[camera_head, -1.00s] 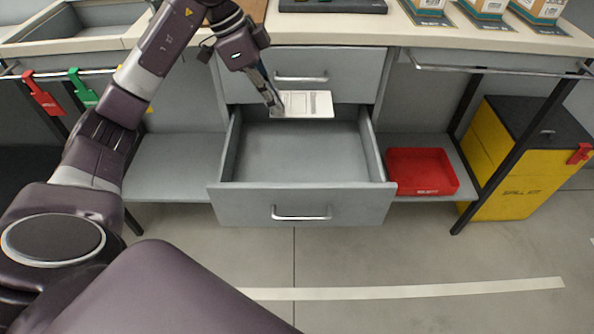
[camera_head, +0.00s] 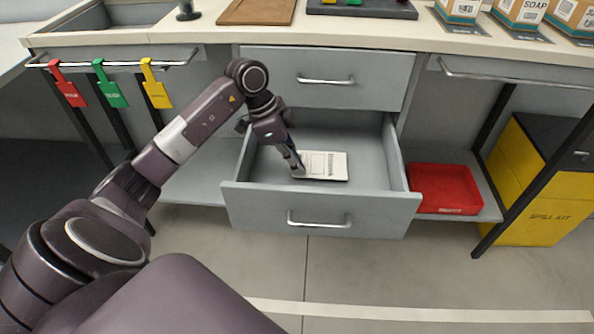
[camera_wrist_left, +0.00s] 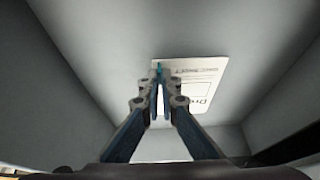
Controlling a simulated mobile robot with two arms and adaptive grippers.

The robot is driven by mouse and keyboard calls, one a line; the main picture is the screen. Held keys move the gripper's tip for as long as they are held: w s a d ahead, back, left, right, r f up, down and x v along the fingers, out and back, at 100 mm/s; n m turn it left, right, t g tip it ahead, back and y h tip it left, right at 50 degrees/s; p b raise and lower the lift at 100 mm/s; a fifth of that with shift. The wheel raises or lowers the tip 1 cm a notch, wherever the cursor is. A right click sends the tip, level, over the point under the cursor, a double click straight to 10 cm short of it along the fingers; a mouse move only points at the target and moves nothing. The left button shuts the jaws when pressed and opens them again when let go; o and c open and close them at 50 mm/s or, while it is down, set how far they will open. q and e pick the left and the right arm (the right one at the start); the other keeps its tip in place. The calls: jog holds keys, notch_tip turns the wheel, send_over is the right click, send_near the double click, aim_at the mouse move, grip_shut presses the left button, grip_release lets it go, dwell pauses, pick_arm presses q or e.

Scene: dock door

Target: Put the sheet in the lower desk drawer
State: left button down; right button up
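The white printed sheet (camera_head: 325,165) is inside the open lower desk drawer (camera_head: 318,210), low over its floor; I cannot tell whether it touches the floor. My left gripper (camera_head: 299,170) reaches down into the drawer with its fingers closed on the sheet's left edge. In the left wrist view the fingertips (camera_wrist_left: 160,80) meet at the edge of the sheet (camera_wrist_left: 205,85), and the drawer walls rise around them. My right gripper is not in view.
The upper drawer (camera_head: 325,80) is shut above. A red bin (camera_head: 444,188) sits on the shelf to the right, with a yellow spill kit box (camera_head: 520,180) beyond. Red, green and yellow tags (camera_head: 110,88) hang from the left rail. The desktop holds several soap boxes (camera_head: 520,12).

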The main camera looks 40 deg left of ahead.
pick_arm(q)
jog(key=shift+f, duration=0.85)
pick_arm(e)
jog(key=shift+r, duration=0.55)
pick_arm(q)
jog(key=c, duration=2.2)
grip_release()
jog(key=shift+o, duration=0.2)
jog(key=p+v, duration=0.2)
jog(key=v, duration=1)
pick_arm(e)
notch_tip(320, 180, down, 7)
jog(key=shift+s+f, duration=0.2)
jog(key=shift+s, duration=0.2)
pick_arm(q)
jog(key=shift+d+r, duration=0.1)
